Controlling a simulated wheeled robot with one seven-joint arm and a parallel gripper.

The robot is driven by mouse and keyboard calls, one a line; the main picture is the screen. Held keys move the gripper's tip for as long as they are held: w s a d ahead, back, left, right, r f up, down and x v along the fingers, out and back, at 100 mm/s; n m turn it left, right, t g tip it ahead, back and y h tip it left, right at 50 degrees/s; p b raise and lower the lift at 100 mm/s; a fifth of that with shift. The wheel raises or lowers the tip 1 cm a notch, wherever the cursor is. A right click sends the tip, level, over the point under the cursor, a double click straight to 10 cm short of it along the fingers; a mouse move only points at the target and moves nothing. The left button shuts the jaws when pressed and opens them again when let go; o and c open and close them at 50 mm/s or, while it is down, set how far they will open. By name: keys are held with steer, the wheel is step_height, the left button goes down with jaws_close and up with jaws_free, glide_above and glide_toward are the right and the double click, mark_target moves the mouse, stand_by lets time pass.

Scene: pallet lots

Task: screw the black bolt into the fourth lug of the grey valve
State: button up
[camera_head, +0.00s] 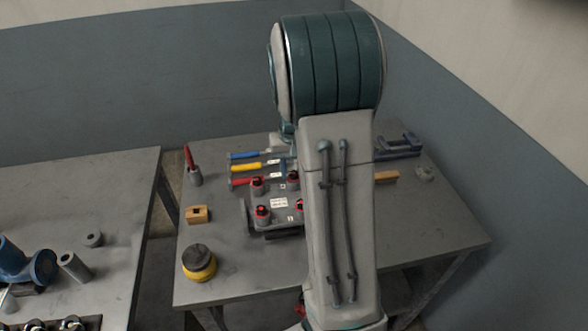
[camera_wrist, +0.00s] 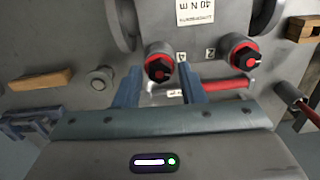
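The grey valve (camera_head: 251,216) lies on the right-hand table, partly hidden behind my arm. Several black bolt heads with red rings and marks show on its lugs. In the wrist view the valve body (camera_wrist: 203,18) fills the top, with an upside-down "40 N m" label. One black bolt (camera_wrist: 159,67) sits in a lug there, and a second bolt (camera_wrist: 243,58) sits to its right. My gripper is hidden in the head view.
Blue, yellow and red-handled tools (camera_head: 257,168) lie behind the valve. A wooden block (camera_head: 197,214), a yellow-black round item (camera_head: 199,262) and a cup with a red-handled tool (camera_head: 194,177) stand left. A blue clamp (camera_head: 397,146) lies at the back right. The table's right side is mostly clear.

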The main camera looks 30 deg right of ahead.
steer(key=n+b, duration=0.1)
steer(key=n, duration=1.2)
steer(key=shift+b, duration=0.3)
steer(key=n, duration=0.5)
steer(key=n+p, duration=0.1)
steer(key=n, duration=0.3)
